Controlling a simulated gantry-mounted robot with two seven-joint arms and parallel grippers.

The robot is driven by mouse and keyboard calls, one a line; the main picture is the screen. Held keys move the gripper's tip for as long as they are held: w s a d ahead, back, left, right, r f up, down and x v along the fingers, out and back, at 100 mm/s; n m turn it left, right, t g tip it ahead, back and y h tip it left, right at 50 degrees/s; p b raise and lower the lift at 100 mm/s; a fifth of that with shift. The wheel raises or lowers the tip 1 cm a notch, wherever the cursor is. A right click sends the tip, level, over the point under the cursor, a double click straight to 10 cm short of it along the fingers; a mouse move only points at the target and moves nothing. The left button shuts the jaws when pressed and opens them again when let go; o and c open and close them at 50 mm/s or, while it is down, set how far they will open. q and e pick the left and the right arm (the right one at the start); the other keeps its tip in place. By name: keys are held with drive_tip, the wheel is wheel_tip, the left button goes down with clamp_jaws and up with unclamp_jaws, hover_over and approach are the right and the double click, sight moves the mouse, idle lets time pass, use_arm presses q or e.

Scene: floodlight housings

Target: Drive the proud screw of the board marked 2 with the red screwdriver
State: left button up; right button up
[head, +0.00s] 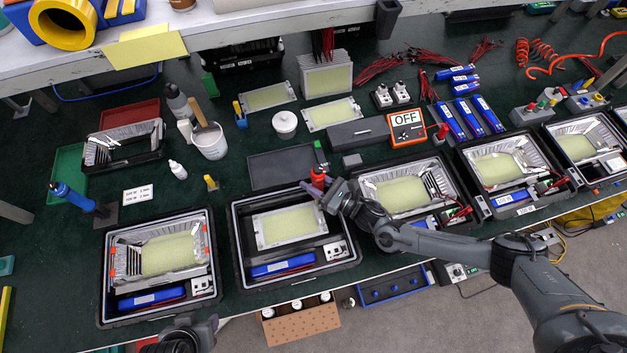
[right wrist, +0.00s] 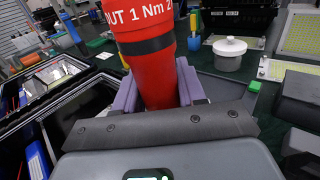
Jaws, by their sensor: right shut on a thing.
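The red screwdriver (head: 318,178) is held upright by my right gripper (head: 322,192) at the back right rim of the second housing from the left (head: 240,240). In the right wrist view the screwdriver (right wrist: 148,60) shows white lettering with "1 Nm" and a black band, between the purple fingers (right wrist: 160,95). Its tip is hidden. A yellow LED board (head: 290,227) lies in that housing; other boards sit in the leftmost housing (head: 168,252) and those to the right. I cannot read a 2 on any board, nor make out a proud screw. Part of my left arm shows at the bottom edge.
A blue screwdriver (head: 70,196) stands in a holder at the left. Behind the housings are a dark tray (head: 280,170), a white pot (head: 285,122), a meter reading OFF (head: 406,122) and a white cup (head: 208,142). The table's front edge runs close below the housings.

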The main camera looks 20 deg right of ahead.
drive_tip(key=shift+f, duration=0.1)
drive_tip(key=shift+f, duration=0.2)
idle(0.9)
drive_tip(key=shift+f, duration=0.15)
idle(0.5)
